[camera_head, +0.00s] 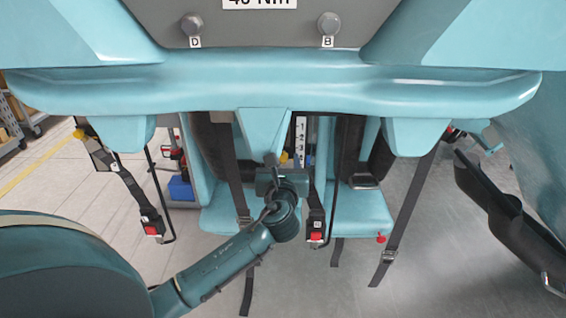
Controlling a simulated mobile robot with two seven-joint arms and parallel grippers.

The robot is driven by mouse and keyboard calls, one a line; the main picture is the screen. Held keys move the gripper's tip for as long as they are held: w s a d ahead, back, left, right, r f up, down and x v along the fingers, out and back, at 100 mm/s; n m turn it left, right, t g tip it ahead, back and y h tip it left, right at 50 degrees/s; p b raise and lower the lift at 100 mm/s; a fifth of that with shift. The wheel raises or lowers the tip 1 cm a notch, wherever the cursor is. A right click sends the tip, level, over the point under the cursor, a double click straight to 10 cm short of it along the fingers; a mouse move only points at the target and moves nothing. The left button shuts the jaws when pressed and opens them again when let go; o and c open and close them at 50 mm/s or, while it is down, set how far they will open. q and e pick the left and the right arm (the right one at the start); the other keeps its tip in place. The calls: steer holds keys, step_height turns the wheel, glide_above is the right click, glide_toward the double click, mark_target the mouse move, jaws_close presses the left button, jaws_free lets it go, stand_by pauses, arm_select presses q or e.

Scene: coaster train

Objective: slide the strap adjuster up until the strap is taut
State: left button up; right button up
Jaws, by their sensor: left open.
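Several dark straps hang below the teal car body. One strap (232,170) left of centre carries a metal strap adjuster (243,219) low down, with a loose tail below it. The right strap (412,205) carries another adjuster (390,255) near its lower end. I cannot tell which adjuster is the task's own. My left gripper (270,163) is open, with nothing visible in it, in front of the seats and just right of the left-centre strap. The wrist hides part of what lies behind it. My right gripper is not in view.
A teal beam (270,92) crosses above my gripper. Black buckles with red buttons hang at the left (153,226) and centre (317,232). A dark padded part (510,215) stands at the right. Open tiled floor (110,225) shows at the left.

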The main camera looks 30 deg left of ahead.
arm_select(q)
steer(key=shift+w, duration=0.1)
steer(key=shift+c, duration=0.6)
jaws_close()
steer(key=shift+r+p, duration=0.55)
steer(key=shift+p, duration=0.05)
step_height(320, 180, up, 2)
steer(key=p, duration=0.3)
steer(key=shift+r, duration=0.1)
steer(key=shift+o, duration=0.6)
jaws_free()
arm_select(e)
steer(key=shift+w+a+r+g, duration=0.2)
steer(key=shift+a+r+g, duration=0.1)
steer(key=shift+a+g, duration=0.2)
